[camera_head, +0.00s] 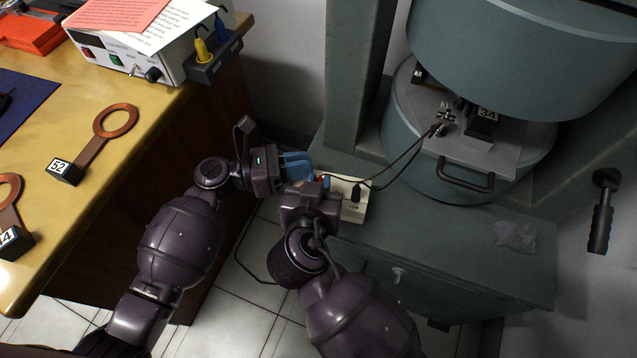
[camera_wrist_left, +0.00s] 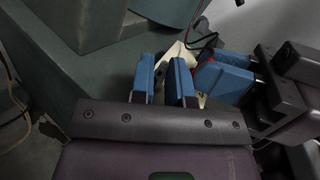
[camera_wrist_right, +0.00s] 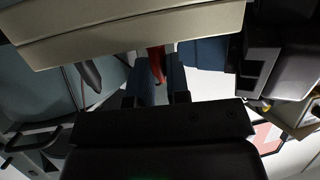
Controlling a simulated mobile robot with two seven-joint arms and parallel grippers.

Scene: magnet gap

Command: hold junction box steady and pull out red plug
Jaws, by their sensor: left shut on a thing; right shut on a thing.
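The cream junction box (camera_head: 353,211) sits at the edge of the grey-green base, with a black plug (camera_head: 356,193) standing in it. My left gripper (camera_head: 300,164) is shut on the box's end; the left wrist view shows its blue fingers (camera_wrist_left: 166,82) with the cream box (camera_wrist_left: 174,52) at their tips. My right gripper (camera_head: 320,183) is shut on the red plug (camera_head: 326,181), close beside the left. In the right wrist view the red plug (camera_wrist_right: 156,62) lies between the blue fingers, right against the box (camera_wrist_right: 130,32). Whether the plug is fully seated is hidden.
Dark cables run from the box to the large magnet (camera_head: 470,165) at the right. A wooden table (camera_head: 130,150) with copper rings and a power supply (camera_head: 150,62) stands left. A grey cloth (camera_head: 515,236) lies on the base, whose right part is otherwise clear.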

